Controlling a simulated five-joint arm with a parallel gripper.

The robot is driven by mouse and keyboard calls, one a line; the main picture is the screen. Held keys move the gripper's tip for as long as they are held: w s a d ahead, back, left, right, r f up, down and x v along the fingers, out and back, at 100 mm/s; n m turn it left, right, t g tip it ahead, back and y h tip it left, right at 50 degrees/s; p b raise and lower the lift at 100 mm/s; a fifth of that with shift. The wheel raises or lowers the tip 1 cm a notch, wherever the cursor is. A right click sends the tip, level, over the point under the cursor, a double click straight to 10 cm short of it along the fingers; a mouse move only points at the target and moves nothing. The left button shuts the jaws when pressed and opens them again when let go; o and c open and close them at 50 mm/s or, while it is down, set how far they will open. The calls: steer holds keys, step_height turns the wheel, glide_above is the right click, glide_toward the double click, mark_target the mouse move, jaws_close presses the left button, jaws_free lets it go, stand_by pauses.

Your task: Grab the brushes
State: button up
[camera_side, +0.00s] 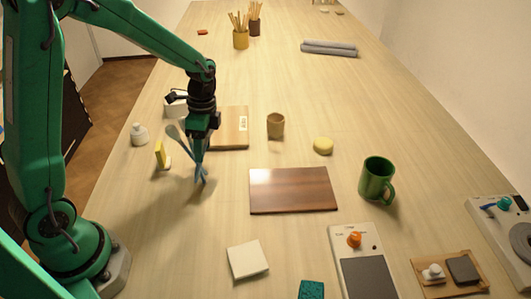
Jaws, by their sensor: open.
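Several thin brush-like sticks (238,20) stand upright in a yellow-brown pot (241,40) at the far end of the table. More sticks (254,10) stand in a darker brown pot (255,27) just behind and to its right. At this size I cannot make out bristles. My gripper (201,178) points down low over the left part of the table, far on the near side of both pots. Its jaws are open, and no brush shows between them. A grey-blue, spoon-like shape (173,131) shows beside the jaws; I cannot tell what it belongs to.
Near my gripper stand a yellow object (161,155), a white bottle (139,134), a light board (231,128) and a tan cup (276,125). A dark wooden board (292,190) and a green mug (377,180) lie to the right. Grey rolls (329,48) lie at the back right.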

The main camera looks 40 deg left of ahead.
stand_by(0.4)
jaws_close()
steer(key=shift+r, duration=0.2)
steer(key=r, duration=0.2)
steer(key=d+r, duration=0.1)
steer(key=r, duration=0.1)
steer(key=shift+s+r, duration=0.15)
steer(key=shift+r, duration=0.05)
steer(key=s+d+r, duration=0.4)
steer(key=d+r, duration=0.2)
steer(key=d, duration=0.3)
steer(key=shift+s+d+r+y, duration=0.15)
steer(key=shift+s+d+y, duration=0.15)
steer(key=shift+s, duration=0.1)
